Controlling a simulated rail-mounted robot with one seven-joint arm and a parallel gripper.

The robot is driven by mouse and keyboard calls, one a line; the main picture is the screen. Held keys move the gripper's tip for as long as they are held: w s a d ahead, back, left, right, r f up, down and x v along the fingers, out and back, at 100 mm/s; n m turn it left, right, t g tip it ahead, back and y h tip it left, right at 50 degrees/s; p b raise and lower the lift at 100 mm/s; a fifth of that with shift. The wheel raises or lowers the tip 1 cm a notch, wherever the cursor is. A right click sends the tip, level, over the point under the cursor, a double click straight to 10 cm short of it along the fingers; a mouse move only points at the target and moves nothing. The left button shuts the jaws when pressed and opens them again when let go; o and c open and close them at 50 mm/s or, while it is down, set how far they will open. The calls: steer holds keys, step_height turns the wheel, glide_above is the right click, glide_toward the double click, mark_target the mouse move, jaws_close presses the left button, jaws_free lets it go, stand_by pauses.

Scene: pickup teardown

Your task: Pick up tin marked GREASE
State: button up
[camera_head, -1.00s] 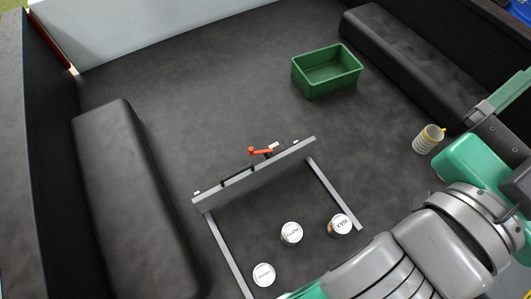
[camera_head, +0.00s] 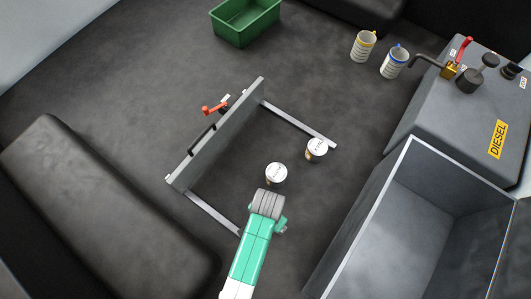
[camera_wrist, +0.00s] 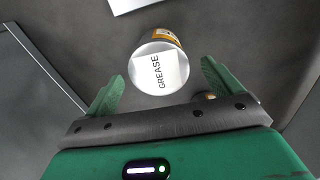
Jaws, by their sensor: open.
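The tin marked GREASE (camera_wrist: 158,68) shows in the wrist view with a white lid, its black lettering turned sideways, and an orange-brown band on its side. It sits just ahead of and between the green fingers of my gripper (camera_wrist: 161,80), which is open with nothing held. In the head view my gripper (camera_head: 268,206) is seen from above, its fingers hidden. Two white-lidded tins, a nearer one (camera_head: 276,173) and a farther one (camera_head: 316,150), stand just beyond it. Their lettering is too small to read, so I cannot tell whether either is the GREASE tin.
An open grey box (camera_head: 400,225) and a DIESEL tank (camera_head: 465,115) are at right.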

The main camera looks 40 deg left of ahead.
step_height(320, 180, down, 7)
steer(key=shift+s+f, duration=0.1)
steer(key=shift+f, duration=0.1)
steer(key=shift+r, duration=0.1)
steer(key=c, duration=1.3)
